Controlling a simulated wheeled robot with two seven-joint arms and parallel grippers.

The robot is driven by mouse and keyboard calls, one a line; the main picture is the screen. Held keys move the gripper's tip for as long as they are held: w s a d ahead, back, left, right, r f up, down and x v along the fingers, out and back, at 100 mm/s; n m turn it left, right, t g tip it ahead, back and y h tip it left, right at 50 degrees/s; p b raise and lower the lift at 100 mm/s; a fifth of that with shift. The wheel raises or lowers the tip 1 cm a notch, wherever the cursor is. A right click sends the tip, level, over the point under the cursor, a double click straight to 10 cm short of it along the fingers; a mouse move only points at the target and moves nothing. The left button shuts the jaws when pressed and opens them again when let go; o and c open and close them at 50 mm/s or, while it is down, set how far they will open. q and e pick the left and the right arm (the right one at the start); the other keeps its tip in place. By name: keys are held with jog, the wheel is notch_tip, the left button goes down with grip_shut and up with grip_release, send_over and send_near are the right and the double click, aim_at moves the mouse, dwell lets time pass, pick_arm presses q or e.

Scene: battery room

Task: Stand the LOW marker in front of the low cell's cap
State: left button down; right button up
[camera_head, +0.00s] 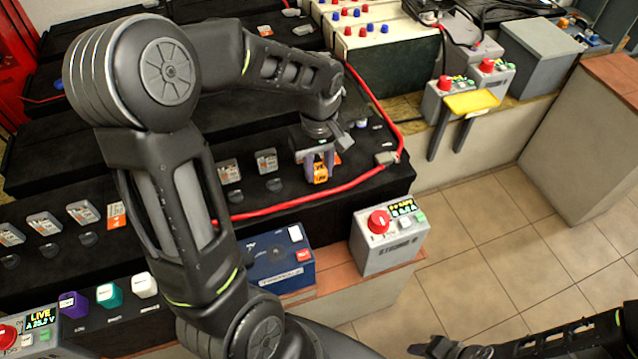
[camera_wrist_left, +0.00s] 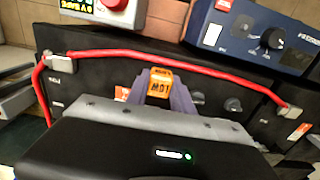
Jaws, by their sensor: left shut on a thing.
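The orange LOW marker (camera_head: 320,174) is between the fingers of my left gripper (camera_head: 321,168), above the black battery row. In the left wrist view the marker (camera_wrist_left: 161,84) shows dark lettering between the purple-grey fingers (camera_wrist_left: 162,92). Its base is hidden, so I cannot tell whether it touches the surface. Dark round caps (camera_head: 274,184) lie to the left of the marker in the head view; caps also show in the left wrist view (camera_wrist_left: 233,104). I cannot tell which belongs to the low cell. My right gripper (camera_head: 440,347) is partly in view at the bottom right, its fingers unclear.
Grey label cards (camera_head: 266,160) stand behind the caps. A blue charger (camera_head: 280,259) and a grey box with a red knob (camera_head: 390,236) stand in front.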

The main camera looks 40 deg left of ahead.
aim_at(319, 192)
pick_arm(q)
jog(key=shift+f, duration=0.8)
jog(key=shift+f, duration=1.9)
jog(key=shift+f, duration=0.1)
jog(key=c, duration=1.1)
grip_release()
